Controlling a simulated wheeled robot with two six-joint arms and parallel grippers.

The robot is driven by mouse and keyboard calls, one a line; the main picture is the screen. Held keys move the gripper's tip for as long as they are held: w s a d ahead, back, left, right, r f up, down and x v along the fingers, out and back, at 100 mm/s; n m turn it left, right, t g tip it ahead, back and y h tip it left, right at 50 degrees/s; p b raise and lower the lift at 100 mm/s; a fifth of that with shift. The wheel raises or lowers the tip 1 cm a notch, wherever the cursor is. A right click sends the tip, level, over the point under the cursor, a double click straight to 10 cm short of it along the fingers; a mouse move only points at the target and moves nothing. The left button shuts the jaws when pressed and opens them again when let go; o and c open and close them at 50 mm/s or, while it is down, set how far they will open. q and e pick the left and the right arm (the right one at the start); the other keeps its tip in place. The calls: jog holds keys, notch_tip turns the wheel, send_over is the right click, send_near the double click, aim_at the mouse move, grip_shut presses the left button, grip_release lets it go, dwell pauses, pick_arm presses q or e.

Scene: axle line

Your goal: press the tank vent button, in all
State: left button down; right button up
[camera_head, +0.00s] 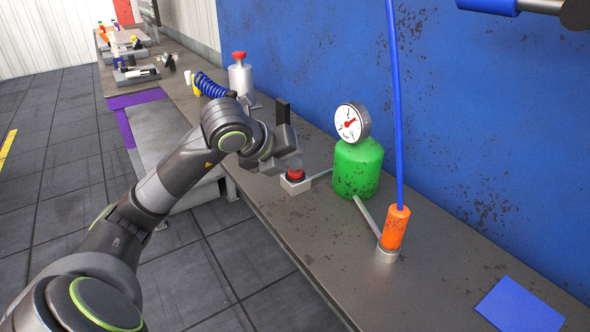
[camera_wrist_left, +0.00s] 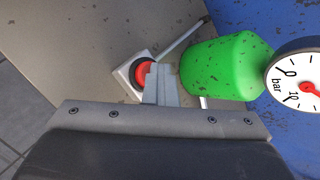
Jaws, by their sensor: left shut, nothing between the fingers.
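A red button on a small pale box (camera_head: 295,182) sits on the grey bench, left of a green tank (camera_head: 357,167) with a round white gauge (camera_head: 351,123). My left gripper (camera_head: 290,160) is shut and empty, just above the red button in the head view. In the left wrist view the shut fingers (camera_wrist_left: 161,84) overlap the right side of the red button (camera_wrist_left: 140,73). The green tank (camera_wrist_left: 220,66) is to their right. I cannot tell whether the fingertips touch the button. My right gripper is not in view.
An orange cylinder (camera_head: 395,228) with a blue hose stands in front of the tank, joined to it by a grey pipe. A blue sheet (camera_head: 520,306) lies at the near right. A white canister with a red top (camera_head: 240,75) stands behind my arm. A blue wall (camera_head: 470,110) borders the bench.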

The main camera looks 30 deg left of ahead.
aim_at(291, 173)
pick_arm(q)
jog(key=shift+s+f, duration=0.15)
jog(key=shift+f, duration=0.25)
jog(key=shift+r, duration=0.1)
jog(key=shift+w+r+p, duration=0.25)
jog(key=shift+r+p, duration=0.3)
jog(key=shift+r, duration=0.6)
jog(key=shift+r+p, duration=1.65)
jog(key=shift+r, duration=0.85)
jog(key=shift+f, duration=0.1)
jog(key=shift+a, duration=0.1)
